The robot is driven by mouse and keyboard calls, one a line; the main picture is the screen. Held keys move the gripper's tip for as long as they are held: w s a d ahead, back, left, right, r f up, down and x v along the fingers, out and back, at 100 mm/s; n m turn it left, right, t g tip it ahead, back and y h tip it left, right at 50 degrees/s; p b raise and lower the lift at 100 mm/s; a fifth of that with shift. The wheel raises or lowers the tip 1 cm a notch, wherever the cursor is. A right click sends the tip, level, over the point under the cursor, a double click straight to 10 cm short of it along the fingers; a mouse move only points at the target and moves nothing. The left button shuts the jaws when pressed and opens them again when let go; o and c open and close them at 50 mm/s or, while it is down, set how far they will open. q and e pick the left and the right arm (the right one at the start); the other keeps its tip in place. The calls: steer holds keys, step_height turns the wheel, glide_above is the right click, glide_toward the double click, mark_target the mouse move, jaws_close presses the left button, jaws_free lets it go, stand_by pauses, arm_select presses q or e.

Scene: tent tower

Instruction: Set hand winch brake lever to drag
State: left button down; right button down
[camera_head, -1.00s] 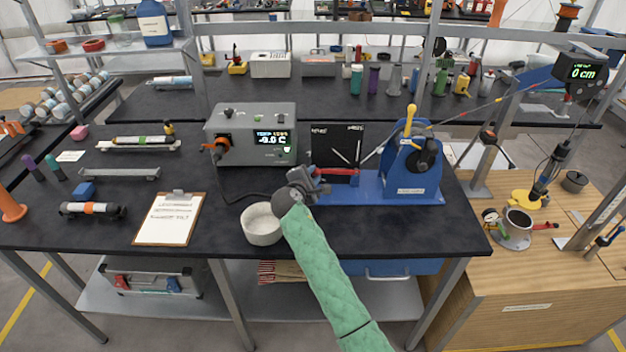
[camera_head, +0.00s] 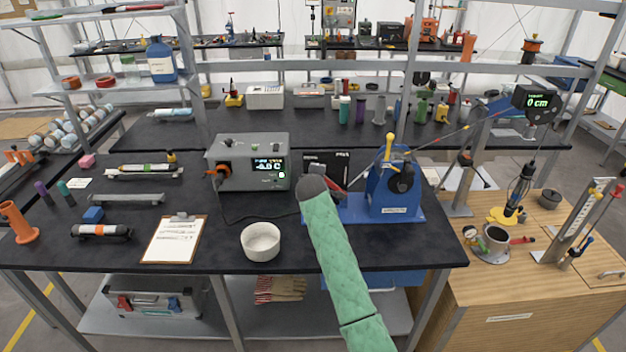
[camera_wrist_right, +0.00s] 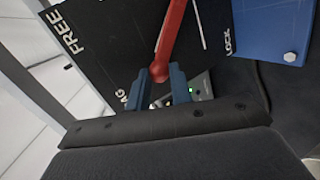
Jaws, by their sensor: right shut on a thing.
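The blue hand winch (camera_head: 392,192) stands on the dark bench with a yellow-topped handle. Its black label panel (camera_head: 340,158) is partly hidden behind my green-sleeved right arm in the head view. In the right wrist view the panel reads FREE at upper left, LOCK at right and a partly covered "AG" beside the fingers. The red brake lever (camera_wrist_right: 171,42) ends in a rounded tip between the blue fingers of my right gripper (camera_wrist_right: 161,84), close to the "AG" lettering. My right gripper is shut on that tip. My left gripper is not in view.
A grey control box (camera_head: 247,162) stands left of the winch. A white bowl (camera_head: 261,242) and a clipboard (camera_head: 174,240) lie towards the front edge. A wooden cabinet (camera_head: 530,285) with a cup and tools stands at right.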

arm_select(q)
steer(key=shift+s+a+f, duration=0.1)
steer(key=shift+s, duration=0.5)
arm_select(e)
steer(key=shift+d+r, duration=0.2)
steer(key=c, duration=1.2)
jaws_free()
steer(key=shift+c, duration=0.2)
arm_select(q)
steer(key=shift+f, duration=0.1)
arm_select(e)
steer(key=shift+s, duration=0.1)
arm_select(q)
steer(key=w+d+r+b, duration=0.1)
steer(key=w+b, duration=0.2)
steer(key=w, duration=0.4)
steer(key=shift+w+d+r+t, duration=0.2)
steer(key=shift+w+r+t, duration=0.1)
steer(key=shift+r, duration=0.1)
arm_select(e)
steer(key=v, duration=0.7)
steer(key=shift+s, duration=0.2)
steer(key=shift+d+r, duration=0.1)
